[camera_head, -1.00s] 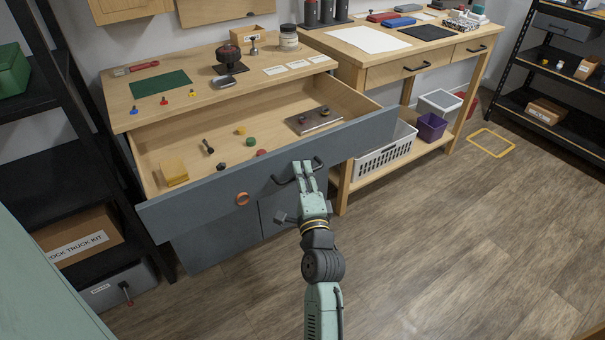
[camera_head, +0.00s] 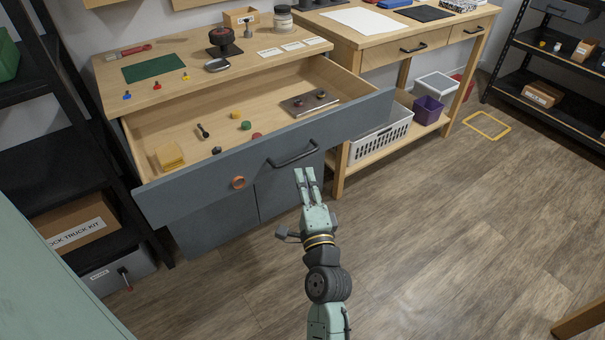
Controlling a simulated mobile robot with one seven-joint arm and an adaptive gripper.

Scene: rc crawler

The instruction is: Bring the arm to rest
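My gripper (camera_head: 305,171) is in front of the open drawer, just below its dark bar handle (camera_head: 292,155). It appears clear of the handle. Its two fingers point up toward the drawer, with a narrow gap between them and nothing held. My arm (camera_head: 327,284) reaches up from the bottom edge of the picture, over the wooden floor.
The drawer (camera_head: 200,188) stands open from the workbench (camera_head: 200,50), with several small parts inside. To its right, a second bench (camera_head: 375,55) has a white basket (camera_head: 381,147) and a purple bin (camera_head: 428,110) on its lower shelf.

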